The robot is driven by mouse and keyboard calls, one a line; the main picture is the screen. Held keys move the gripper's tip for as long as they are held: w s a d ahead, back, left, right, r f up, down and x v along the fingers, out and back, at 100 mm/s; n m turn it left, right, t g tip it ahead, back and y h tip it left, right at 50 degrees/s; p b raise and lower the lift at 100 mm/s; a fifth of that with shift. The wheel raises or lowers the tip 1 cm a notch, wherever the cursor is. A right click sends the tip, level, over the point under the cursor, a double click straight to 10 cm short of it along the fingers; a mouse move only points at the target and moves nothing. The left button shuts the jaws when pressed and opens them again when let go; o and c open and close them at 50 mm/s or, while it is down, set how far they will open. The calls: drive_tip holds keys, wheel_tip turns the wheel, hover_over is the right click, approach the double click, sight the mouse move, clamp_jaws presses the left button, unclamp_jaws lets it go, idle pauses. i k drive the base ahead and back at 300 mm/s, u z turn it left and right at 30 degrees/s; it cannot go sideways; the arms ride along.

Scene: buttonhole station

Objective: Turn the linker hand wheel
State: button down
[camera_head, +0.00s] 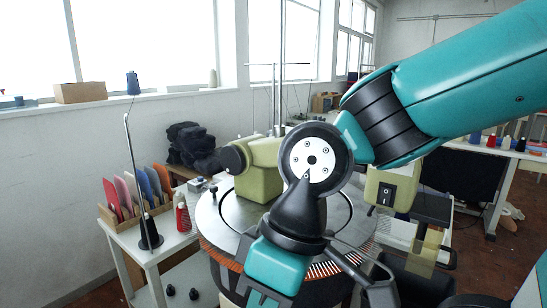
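The linker is an olive-green machine (258,181) on a round grey plate (214,222) with a comb-like orange rim. A round black wheel-like part (233,158) sticks out at the left end of its green housing; it looks like the hand wheel. My arm crosses in front of the machine from the upper right and hides its middle. My arm is apart from the black wheel, to its right in the picture. I cannot make out my gripper's fingers in this view.
A thin thread stand (133,150) rises there. A switch box (386,194) stands right of my arm. Dark cloth (190,149) lies behind.

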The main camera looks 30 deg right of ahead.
sight(231, 159)
drive_tip(key=u, duration=1.55)
drive_tip(key=i, duration=2.7)
drive_tip(key=z, duration=4.4)
